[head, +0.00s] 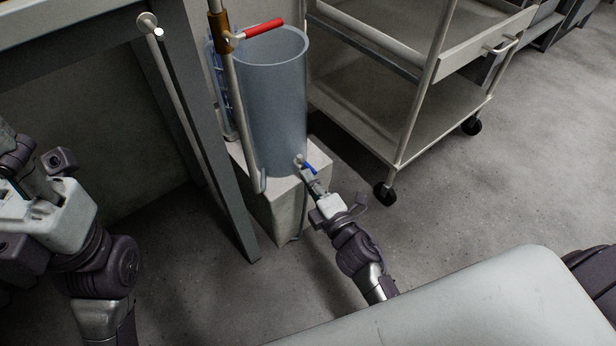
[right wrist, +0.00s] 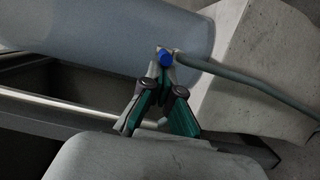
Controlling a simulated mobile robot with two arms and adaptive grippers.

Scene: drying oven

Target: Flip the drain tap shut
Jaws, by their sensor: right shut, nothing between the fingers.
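The drain tap (head: 309,168) has a blue lever and sits low on the front of a grey translucent cylindrical tank (head: 275,95). In the right wrist view the blue end of the tap (right wrist: 166,57) shows just beyond my fingertips. My right gripper (head: 313,182) is shut and empty, with its tips at the tap; whether they touch the lever I cannot tell. In the right wrist view the right gripper's fingers (right wrist: 165,80) come together in front of the tap. The left arm shows at the left edge of the head view, but its fingers are not visible.
The tank stands on a pale block (head: 283,205). A pipe with a red-handled valve (head: 264,29) runs down beside the tank. A hose (right wrist: 250,88) leads from the tap. A wheeled cart (head: 400,125) stands right, and a table leg (head: 215,160) left.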

